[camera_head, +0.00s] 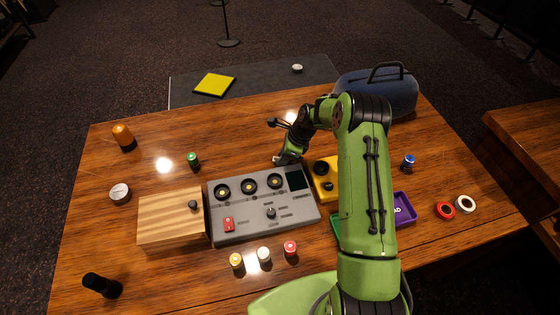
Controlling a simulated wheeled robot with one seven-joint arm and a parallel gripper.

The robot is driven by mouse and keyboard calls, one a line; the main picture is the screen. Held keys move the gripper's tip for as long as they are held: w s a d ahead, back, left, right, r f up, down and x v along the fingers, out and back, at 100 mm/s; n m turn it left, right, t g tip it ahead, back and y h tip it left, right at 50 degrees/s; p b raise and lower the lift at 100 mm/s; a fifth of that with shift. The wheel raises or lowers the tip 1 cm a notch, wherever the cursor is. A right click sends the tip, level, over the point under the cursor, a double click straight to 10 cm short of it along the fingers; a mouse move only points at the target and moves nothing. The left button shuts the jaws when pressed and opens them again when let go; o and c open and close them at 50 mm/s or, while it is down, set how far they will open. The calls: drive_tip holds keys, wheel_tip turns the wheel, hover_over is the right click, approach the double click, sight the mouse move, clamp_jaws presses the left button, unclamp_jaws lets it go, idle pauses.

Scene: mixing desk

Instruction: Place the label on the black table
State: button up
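The black table (255,95) is the low dark surface behind the wooden desk. A flat yellow square (215,84) and a small white-topped round thing (297,68) lie on it. I cannot tell which thing is the label. A round container with a white, marked top (120,194) stands at the desk's left. My gripper (276,141) is over the desk behind the grey mixing console (263,226), pointing left. Its two fingertips look spread apart, with nothing visible between them. My green arm hides part of the desk's right half.
A wooden box (165,222) adjoins the console. Several small capped bottles, including a yellow one (236,261), stand in front. A yellow box (322,168), purple tray (404,211), tape rolls (445,211) and blue case (403,92) are at right. The desk's back left is mostly clear.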

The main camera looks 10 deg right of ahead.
clamp_jaws()
wheel_tip(320, 180, up, 10)
drive_tip(key=p, duration=0.1)
